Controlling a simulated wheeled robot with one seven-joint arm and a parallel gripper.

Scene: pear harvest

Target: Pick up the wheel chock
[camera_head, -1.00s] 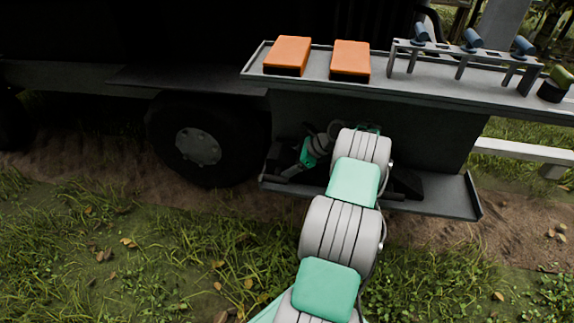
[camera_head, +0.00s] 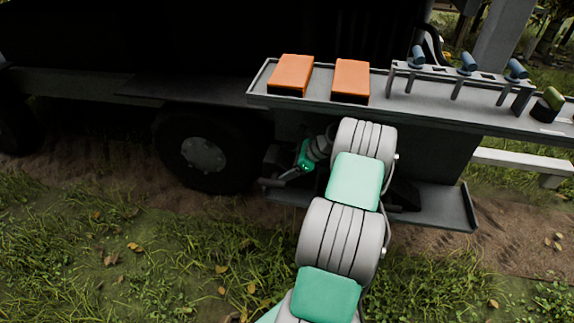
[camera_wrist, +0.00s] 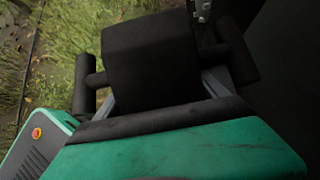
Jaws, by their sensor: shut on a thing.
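The wheel chock (camera_wrist: 150,62) is a black block between the two dark finger pads of my gripper (camera_wrist: 163,68) in the wrist view. Both pads press on its sides. In the head view my gripper (camera_head: 272,181) is at the left end of the low shelf (camera_head: 440,214), just right of the truck's wheel (camera_head: 205,150). There the held chock is too dark to make out clearly. Another dark wedge-like piece (camera_head: 404,194) sits on the low shelf, right of my arm and partly hidden by it.
Above is a grey upper shelf (camera_head: 390,100) with two orange boxes (camera_head: 291,74) (camera_head: 351,80), a rack of blue-handled tools (camera_head: 462,72) and a green-topped item (camera_head: 549,103). Grass (camera_head: 120,250) lies open in front. A pale rail (camera_head: 525,162) runs at right.

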